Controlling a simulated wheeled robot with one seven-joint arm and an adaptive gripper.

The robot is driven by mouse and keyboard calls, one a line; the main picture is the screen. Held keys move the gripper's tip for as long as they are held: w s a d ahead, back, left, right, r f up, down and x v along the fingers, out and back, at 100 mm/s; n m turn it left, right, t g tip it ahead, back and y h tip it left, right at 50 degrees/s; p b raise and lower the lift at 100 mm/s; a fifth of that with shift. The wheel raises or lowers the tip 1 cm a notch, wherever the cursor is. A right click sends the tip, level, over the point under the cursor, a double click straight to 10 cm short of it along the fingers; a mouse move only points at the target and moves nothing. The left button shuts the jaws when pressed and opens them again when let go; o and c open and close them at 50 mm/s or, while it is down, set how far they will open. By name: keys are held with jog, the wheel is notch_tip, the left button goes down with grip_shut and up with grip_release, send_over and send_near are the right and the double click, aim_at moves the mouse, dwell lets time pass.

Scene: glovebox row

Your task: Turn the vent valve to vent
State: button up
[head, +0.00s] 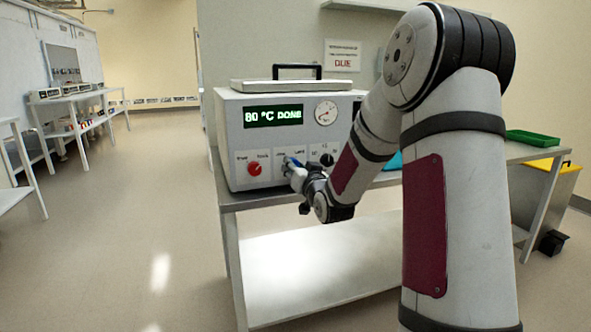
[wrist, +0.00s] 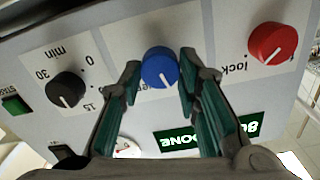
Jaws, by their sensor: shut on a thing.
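The vent valve is the blue knob (wrist: 160,70) on the white front panel of the oven-like box (head: 232,160). In the wrist view, which is upside down, its white pointer line shows on the knob's face. My gripper (wrist: 160,80) has its two fingers on either side of the blue knob, shut on it. In the head view my gripper (head: 290,168) is at the panel and hides most of the knob. The label around the knob is mostly covered by the fingers.
A red knob (head: 254,168) labelled "lock" and a black timer knob (wrist: 66,89) flank the blue one. A green display (head: 272,116) reads "80 °C DONE" beside a round gauge (head: 326,112). A green tray (head: 532,137) sits at the bench's right end. The floor at left is clear.

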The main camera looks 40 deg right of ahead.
jog(key=m+p, duration=0.2)
jog(key=m, duration=1)
jog(key=shift+d, duration=0.1)
dwell(0.4)
jog(key=o, duration=1.1)
jog(key=shift+o, duration=0.2)
jog(key=v, duration=1.2)
